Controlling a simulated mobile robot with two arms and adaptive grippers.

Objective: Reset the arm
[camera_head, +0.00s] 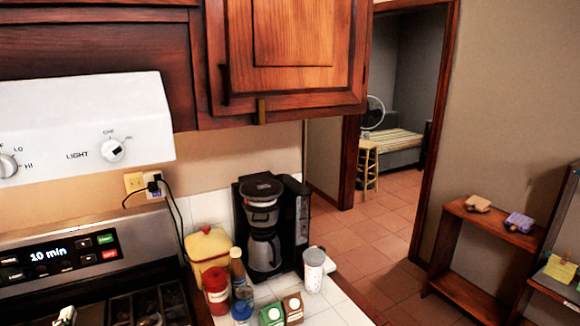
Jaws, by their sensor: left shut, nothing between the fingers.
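Only a small part of my left gripper (66,316) shows, at the bottom edge on the left, in front of the stove. It is shut and holds nothing. Most of it and the rest of the left arm are cut off by the frame. My right gripper and right arm are not in view.
The stove (60,262) is at the left. On the white tiled counter (338,308) stand a coffee maker (268,225), a yellow container (208,248), a white cup (314,270) and several bottles and boxes. An upper cabinet (290,55) overhangs. Open floor (385,235) lies beyond, beside a low shelf (465,290).

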